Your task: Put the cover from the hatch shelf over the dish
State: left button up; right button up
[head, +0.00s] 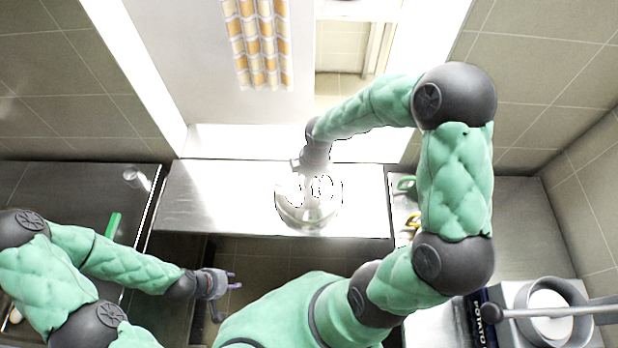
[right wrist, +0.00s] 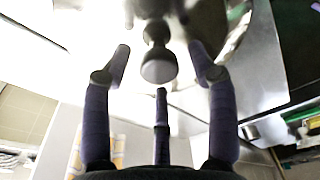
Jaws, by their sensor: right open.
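The cover (head: 290,213) is a shiny, pale dome on the bright steel hatch shelf (head: 210,198). In the right wrist view the cover's round dark knob (right wrist: 158,65) stands between my right fingers, with the blurred, glossy dome (right wrist: 213,22) behind it. My right gripper (head: 313,172) is over the cover; in its wrist view its fingers (right wrist: 160,75) are spread around the knob, with gaps to it. My left gripper (head: 233,280) is low at the left, empty, with fingers apart. I cannot make out the dish in either view.
A small clear glass (head: 136,179) and a green item (head: 113,226) are on the left counter. Green (head: 405,183) and yellow items lie right of the shelf. A grey appliance with a round white top (head: 548,303) and a dark potato-labelled box (head: 481,320) stand lower right.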

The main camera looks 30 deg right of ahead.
jog(key=shift+r+p, duration=0.5)
jog(key=shift+r, duration=0.05)
pick_arm(q)
notch_tip(320, 180, up, 3)
jog(key=shift+f+p, duration=0.15)
jog(key=shift+p, duration=0.7)
pick_arm(e)
notch_tip(320, 180, up, 12)
jog(key=s+d, duration=0.1)
